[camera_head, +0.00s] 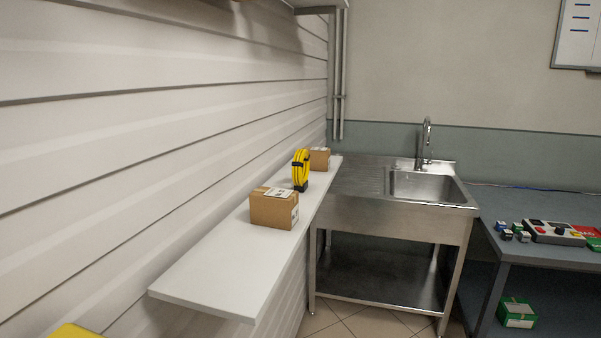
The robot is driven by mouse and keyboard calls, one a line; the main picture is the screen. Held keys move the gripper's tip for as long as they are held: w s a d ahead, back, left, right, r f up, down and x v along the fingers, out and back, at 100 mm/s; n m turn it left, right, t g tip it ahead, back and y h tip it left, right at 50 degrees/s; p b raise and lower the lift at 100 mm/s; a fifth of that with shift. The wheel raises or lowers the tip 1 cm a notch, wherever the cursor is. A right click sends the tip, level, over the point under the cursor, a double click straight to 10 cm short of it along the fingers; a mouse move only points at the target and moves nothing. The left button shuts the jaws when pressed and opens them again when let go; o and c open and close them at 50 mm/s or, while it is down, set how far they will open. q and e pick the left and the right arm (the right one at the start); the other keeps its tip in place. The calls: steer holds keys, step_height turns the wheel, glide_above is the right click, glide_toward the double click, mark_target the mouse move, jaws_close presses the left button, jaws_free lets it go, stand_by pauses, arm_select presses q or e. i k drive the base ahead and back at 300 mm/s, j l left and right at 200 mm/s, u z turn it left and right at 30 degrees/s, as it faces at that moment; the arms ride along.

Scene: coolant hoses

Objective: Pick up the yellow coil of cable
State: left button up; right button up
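The yellow coil of cable (301,170) stands upright on a white wall shelf (215,277), with dark bands around it. It sits between two cardboard boxes, just behind the nearer box (273,210) and in front of the farther box (320,158). The nearer box may hide a little of its lower left edge. Neither of my grippers is in view.
A steel sink unit (400,208) with a tap stands beyond the shelf's right side. A grey table (550,252) with small boxes is at the right, with a green box (516,312) below it. The shelf's near end is bare. Something yellow (75,331) shows at the bottom left edge.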

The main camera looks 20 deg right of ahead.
mark_target(300, 163)
steer(key=i+l, duration=0.3)
steer(key=l, duration=0.2)
steer(key=i+l, duration=0.65)
steer(key=l, duration=0.3)
steer(key=i+l, duration=0.3)
steer(key=l, duration=0.15)
steer(key=i+l, duration=0.3)
steer(key=l, duration=0.2)
steer(key=i+l, duration=0.35)
steer(key=i+l+u, duration=0.1)
steer(key=l+u, duration=0.25)
steer(key=i+l+u, duration=0.1)
steer(key=u, duration=0.3)
steer(key=l+u, duration=0.35)
steer(key=i+l, duration=0.05)
